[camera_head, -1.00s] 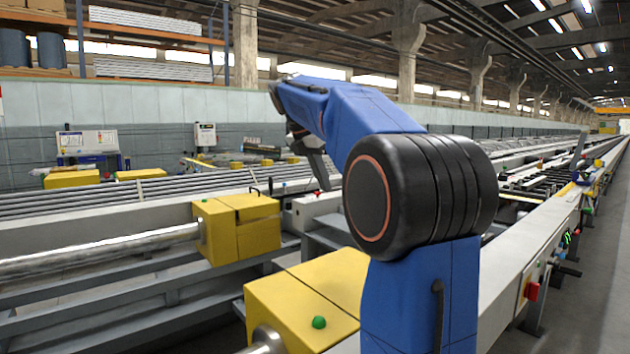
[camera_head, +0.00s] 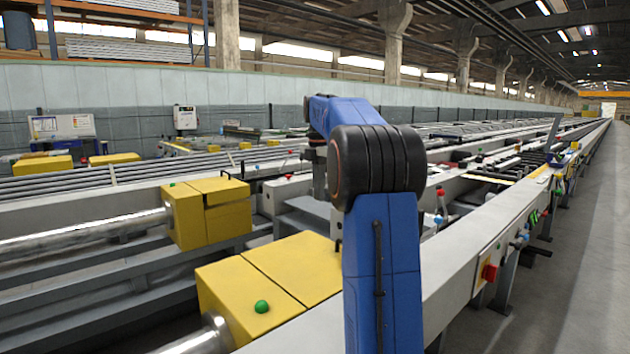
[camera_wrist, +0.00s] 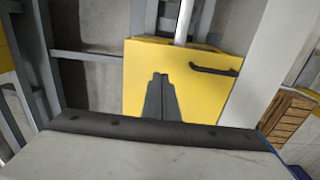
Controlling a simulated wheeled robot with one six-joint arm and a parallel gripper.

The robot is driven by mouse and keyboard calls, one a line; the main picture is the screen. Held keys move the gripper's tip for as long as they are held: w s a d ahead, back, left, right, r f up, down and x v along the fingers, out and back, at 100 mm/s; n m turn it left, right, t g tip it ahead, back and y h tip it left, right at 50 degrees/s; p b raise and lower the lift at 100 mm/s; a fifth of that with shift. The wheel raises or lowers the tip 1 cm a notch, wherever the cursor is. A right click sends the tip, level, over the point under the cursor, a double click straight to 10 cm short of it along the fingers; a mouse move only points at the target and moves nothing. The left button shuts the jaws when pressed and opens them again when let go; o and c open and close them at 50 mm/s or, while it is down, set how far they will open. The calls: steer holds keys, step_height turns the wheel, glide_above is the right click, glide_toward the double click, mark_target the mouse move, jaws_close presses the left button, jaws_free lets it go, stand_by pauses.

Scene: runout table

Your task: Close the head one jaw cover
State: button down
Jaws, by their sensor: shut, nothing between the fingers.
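In the wrist view, my gripper (camera_wrist: 160,76) shows as two dark fingers held together, with nothing between them. A flat yellow cover (camera_wrist: 195,95) lies below and behind the fingers in that picture, with a black bar handle (camera_wrist: 213,70) to their right. Whether the fingers touch the cover is unclear. In the head view, a near yellow jaw housing (camera_head: 245,290) with a green button stands left of my blue arm. A second yellow housing (camera_head: 208,215) stands farther left, gripping a shiny bar. No label shows which is head one. My arm hides the fingers there.
A long light-grey rail (camera_head: 480,265) with a red switch (camera_head: 489,272) runs away to the right of my arm. Grey frame beams and tubes lie left. Open grey floor (camera_head: 585,270) is on the right. A wooden pallet (camera_wrist: 290,115) shows in the wrist view.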

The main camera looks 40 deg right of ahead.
steer(key=d+f+y, duration=0.1)
steer(key=d+f, duration=0.1)
steer(key=f, duration=0.5)
steer(key=d+f+y, duration=0.2)
steer(key=d+f, duration=0.1)
steer(key=f, duration=0.5)
steer(key=shift+d+f+y, duration=0.25)
steer(key=shift+d+y, duration=0.05)
steer(key=shift+d, duration=0.05)
steer(key=shift+f, duration=0.15)
